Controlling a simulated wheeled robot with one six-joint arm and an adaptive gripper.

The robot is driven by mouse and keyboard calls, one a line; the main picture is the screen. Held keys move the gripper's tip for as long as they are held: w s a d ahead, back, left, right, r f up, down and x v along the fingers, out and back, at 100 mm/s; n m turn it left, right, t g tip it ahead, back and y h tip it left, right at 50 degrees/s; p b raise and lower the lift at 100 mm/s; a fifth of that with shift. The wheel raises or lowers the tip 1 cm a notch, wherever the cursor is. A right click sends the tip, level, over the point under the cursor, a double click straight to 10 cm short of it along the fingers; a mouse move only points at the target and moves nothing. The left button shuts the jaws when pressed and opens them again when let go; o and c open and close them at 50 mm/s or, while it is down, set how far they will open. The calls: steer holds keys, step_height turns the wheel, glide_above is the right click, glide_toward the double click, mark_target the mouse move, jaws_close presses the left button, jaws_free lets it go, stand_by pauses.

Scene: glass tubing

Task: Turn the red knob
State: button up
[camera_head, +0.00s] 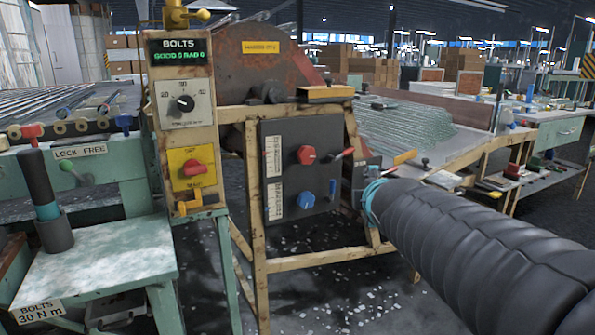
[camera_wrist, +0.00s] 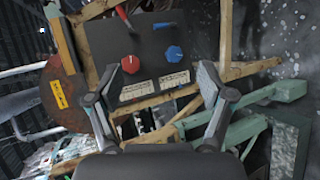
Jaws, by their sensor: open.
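A red knob (camera_head: 306,155) sits on a dark grey panel (camera_head: 285,225) in the head view, above a blue knob (camera_head: 306,201). In the wrist view the picture is turned, with the red knob (camera_wrist: 131,64) left of the blue knob (camera_wrist: 172,54). My gripper (camera_wrist: 158,80) is open and empty, its fingers spread in front of the panel. The red knob lies between the fingers in that picture, nearer the left one; the gap in depth cannot be told.
Another red knob (camera_head: 193,168) sits on a yellow plate of the BOLTS post to the left. A red-tipped lever (camera_head: 343,154) sticks out at the panel's right edge. A wooden frame (camera_head: 258,225) surrounds the panel. A green bench (camera_head: 90,262) stands at the left.

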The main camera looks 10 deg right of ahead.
steer(key=w+n+t+y+b, duration=0.3)
steer(key=w+n+b, duration=0.1)
steer(key=w+n, duration=0.75)
steer(key=n+y+b, duration=0.3)
steer(key=n+y, duration=0.2)
steer(key=n, duration=0.7)
glide_toward(308, 157)
steer(key=shift+t, duration=0.4)
steer(key=x, duration=0.3)
steer(key=p+x, duration=0.1)
steer(key=x, duration=0.7)
steer(key=shift+w+f, duration=0.1)
steer(key=shift+f, duration=0.25)
steer(key=c, duration=1.2)
